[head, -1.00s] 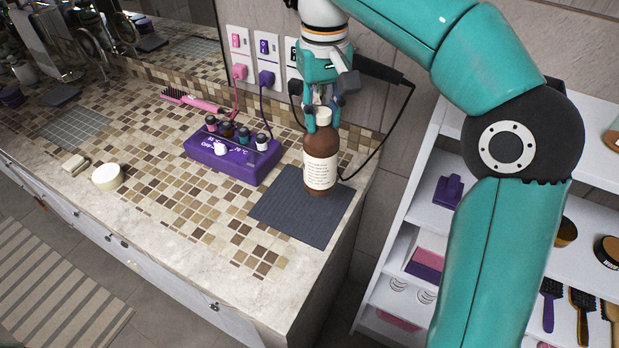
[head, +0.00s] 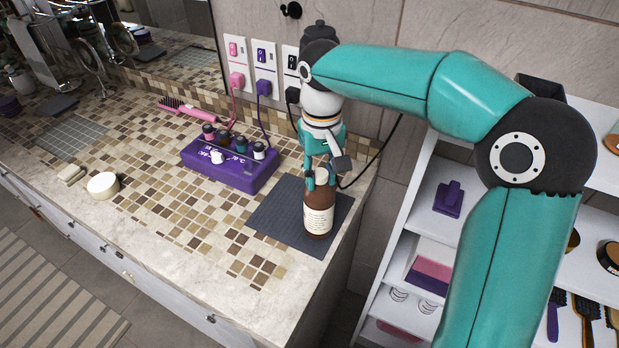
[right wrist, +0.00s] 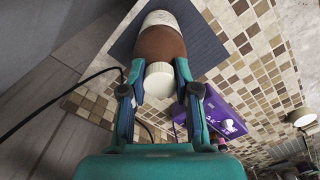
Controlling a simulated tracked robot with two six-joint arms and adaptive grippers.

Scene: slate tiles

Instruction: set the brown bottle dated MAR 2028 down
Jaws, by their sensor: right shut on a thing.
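The brown bottle (head: 318,214) has a cream label with print too small to read, so I cannot make out its date. It is upright over the front part of the dark grey mat (head: 276,218); I cannot tell whether its base touches. My right gripper (head: 321,179) is shut on the bottle near its top, pointing down from above. In the right wrist view the gripper's fingers (right wrist: 160,88) sit on either side of the white cap (right wrist: 159,78) and brown shoulder, with the mat (right wrist: 202,42) behind. My left gripper is not in view.
A purple warmer (head: 228,172) with several small bottles stands left of the mat. A black cable (head: 375,160) hangs behind the bottle. The counter's edge is close on the right, with white shelves (head: 398,250) beyond. Bare tiles lie left of the mat.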

